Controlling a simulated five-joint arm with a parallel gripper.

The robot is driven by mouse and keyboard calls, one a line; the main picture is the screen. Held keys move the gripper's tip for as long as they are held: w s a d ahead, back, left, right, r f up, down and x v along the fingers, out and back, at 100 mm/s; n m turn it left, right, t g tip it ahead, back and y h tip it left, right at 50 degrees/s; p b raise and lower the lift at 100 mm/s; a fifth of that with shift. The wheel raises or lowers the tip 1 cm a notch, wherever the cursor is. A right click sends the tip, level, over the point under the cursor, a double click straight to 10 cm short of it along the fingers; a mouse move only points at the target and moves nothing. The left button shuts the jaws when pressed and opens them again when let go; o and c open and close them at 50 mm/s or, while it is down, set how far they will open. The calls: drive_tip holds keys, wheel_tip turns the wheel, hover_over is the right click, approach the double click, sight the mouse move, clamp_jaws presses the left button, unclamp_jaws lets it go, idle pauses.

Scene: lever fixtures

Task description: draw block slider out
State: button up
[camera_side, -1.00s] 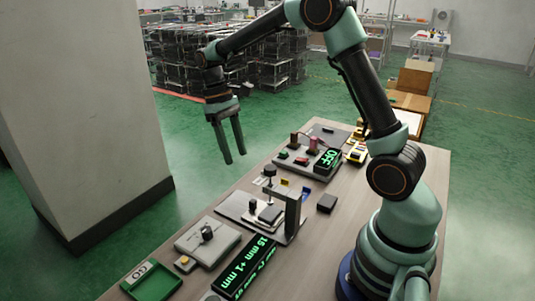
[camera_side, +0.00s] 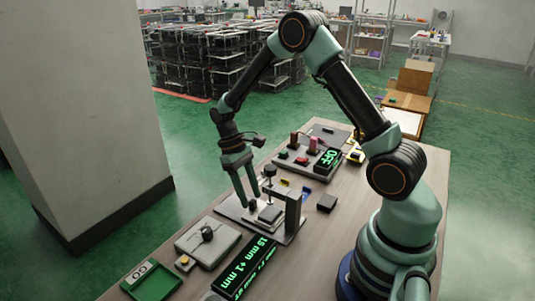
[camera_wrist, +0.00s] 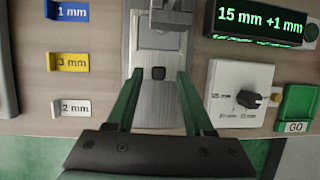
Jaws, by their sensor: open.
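The block slider fixture (camera_side: 283,238) is a flat grey base with an upright post, near the middle of the table in the side view. My gripper (camera_side: 250,207) is open and low over the fixture. I cannot tell how far the fingertips are above the slider.
A lit display (camera_wrist: 260,22) reads "15 mm +1 mm". A dial panel (camera_wrist: 230,112) and green GO tray (camera_wrist: 297,102) lie right in the wrist view; labelled holders (camera_wrist: 68,62) lie left. A dark block (camera_side: 327,203) and an OFF-display fixture (camera_side: 300,169) stand nearby.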

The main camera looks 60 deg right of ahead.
drive_tip(key=shift+s+f, duration=0.25)
drive_tip(key=shift+f, duration=0.35)
drive_tip(key=c, duration=0.8)
clamp_jaws()
drive_tip(key=shift+a, duration=0.1)
